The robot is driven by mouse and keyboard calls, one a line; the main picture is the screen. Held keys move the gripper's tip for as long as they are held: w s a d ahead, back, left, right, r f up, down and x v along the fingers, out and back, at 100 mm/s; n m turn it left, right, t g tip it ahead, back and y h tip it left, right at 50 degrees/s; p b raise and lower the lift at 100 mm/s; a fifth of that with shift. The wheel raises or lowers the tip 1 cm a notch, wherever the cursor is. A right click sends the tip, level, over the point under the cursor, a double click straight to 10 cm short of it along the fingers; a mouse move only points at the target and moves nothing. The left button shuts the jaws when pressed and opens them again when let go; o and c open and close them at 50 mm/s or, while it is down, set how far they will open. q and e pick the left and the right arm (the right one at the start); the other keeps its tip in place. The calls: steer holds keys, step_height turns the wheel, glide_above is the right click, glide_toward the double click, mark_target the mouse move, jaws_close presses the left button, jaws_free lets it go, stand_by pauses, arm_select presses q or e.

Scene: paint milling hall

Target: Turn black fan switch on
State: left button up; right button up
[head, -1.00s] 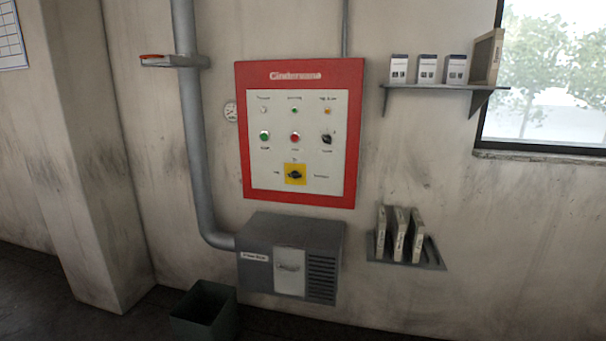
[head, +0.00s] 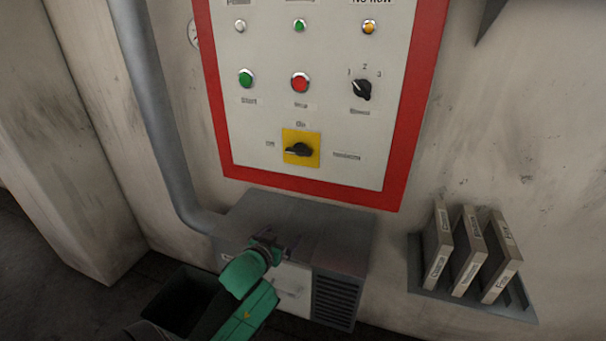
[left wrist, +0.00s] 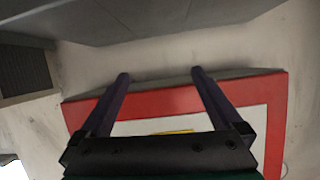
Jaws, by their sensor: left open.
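The black fan switch (head: 299,150) sits on a yellow plate (head: 315,136) low on the red-framed control panel (head: 212,120). Its handle lies sideways, its narrow end toward the left label; the label above seems to read "On". My left gripper (head: 276,244) is below the panel, in front of the grey box, apart from the switch. In the left wrist view the gripper (left wrist: 160,74) has its two dark fingers spread with nothing between them. There the panel's red frame (left wrist: 160,97) and a sliver of yellow plate (left wrist: 174,132) show; the switch is hidden. My right gripper is not in view.
Another black knob (head: 362,90), marked 1 to 3, is above right. Green (head: 246,78) and red (head: 300,83) buttons are above. The grey box (head: 300,215) juts out below the panel. A shelf (head: 470,292) with binders is right, a pipe (head: 160,130) left.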

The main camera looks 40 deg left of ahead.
arm_select(q)
step_height(320, 180, up, 11)
steer(key=t, duration=0.2)
steer(key=n+t+y, duration=0.1)
steer(key=t+y, duration=0.1)
glide_toward(297, 152)
steer(key=shift+h, duration=0.3)
steer(key=p+x, duration=0.2)
steer(key=x, duration=0.5)
steer(key=shift+w+a+r+p, duration=0.15)
steer(key=shift+w+a+p, duration=0.1)
steer(key=shift+p, duration=0.1)
steer(key=shift+w+a, duration=0.15)
steer(key=shift+w, duration=0.3)
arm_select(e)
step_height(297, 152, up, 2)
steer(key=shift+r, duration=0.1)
arm_select(q)
steer(key=shift+s, duration=0.1)
steer(key=shift+c, duration=0.3)
steer(key=c, duration=0.9)
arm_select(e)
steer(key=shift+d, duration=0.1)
